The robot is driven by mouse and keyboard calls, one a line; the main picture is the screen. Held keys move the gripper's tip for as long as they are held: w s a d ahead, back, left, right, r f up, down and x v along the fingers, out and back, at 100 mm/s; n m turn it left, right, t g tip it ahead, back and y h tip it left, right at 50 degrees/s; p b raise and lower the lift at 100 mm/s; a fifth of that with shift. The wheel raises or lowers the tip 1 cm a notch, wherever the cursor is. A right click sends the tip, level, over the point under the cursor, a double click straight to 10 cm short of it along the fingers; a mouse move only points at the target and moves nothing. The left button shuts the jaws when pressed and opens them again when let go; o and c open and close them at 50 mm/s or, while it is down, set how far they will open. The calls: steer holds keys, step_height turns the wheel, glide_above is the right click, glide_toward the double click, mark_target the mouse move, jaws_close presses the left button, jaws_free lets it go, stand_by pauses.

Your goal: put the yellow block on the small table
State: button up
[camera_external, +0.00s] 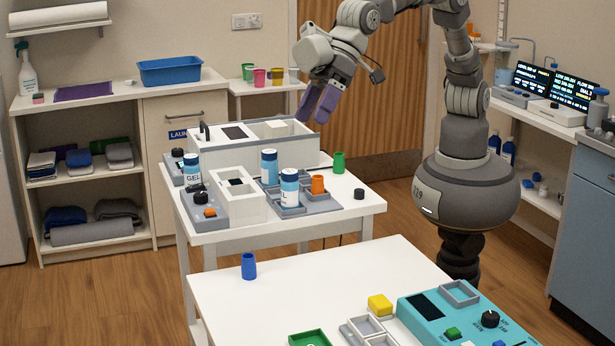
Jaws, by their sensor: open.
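The yellow block (380,305) rests on the white top of the front table (300,275), just left of a teal control box. My gripper (318,103) has purple fingers that point down. It is open, with nothing visible between the fingers. It hangs over the back right part of the middle white table (330,210), well above and behind the yellow block. A smaller white table (238,88) with several cups stands at the back. The frame does not settle which table is the small one.
The middle table holds a white-grey box (240,150), gel bottles (290,188), a green cup (339,162) and an orange cup (318,184). The front table holds a blue cup (249,266), the teal box (465,325) and small trays; its left half is mostly clear.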

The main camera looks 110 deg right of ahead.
steer(key=s+a+f+g+h, duration=0.1)
steer(key=s+a+f, duration=0.2)
steer(key=a+f, duration=0.45)
steer(key=s+a+f+g, duration=0.2)
steer(key=a+f, duration=0.2)
steer(key=f, duration=0.6)
steer(key=h, duration=0.2)
glide_toward(382, 300)
steer(key=d+f, duration=0.1)
steer(key=shift+n, duration=0.3)
steer(key=b+x, duration=0.1)
steer(key=x, duration=0.2)
steer(key=b+x, duration=0.1)
steer(key=x, duration=0.1)
steer(key=a+b+x, duration=0.1)
steer(key=b+x, duration=0.1)
steer(key=x, duration=0.1)
steer(key=shift+w+f, duration=0.25)
steer(key=shift+r, duration=0.1)
steer(key=shift+c, duration=0.8)
steer(key=c, duration=1)
